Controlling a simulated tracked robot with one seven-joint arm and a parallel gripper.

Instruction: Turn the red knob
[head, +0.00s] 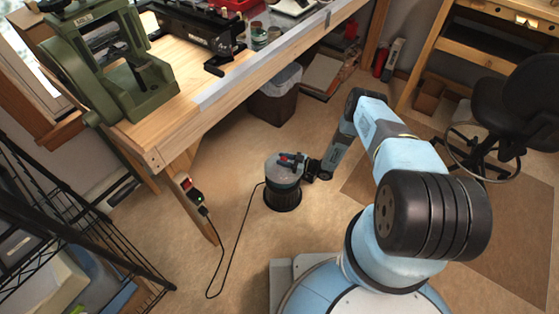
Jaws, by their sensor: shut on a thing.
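A short round device (283,196) with a grey top and a dark ribbed lower body stands on the floor near the middle of the head view. A small red knob (287,156) shows on its top. My gripper (297,162) comes in from the right at the top of the device and is shut on the red knob. The fingers and part of the knob are small and overlap, so the exact grip and the knob's angle are hard to make out.
A black cable (238,232) runs from the device to a switch box (194,193) on the workbench (190,120) leg. A wire shelf (70,225) stands left. A bin (276,97) is under the bench. A black chair (525,100) is right. Floor around the device is clear.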

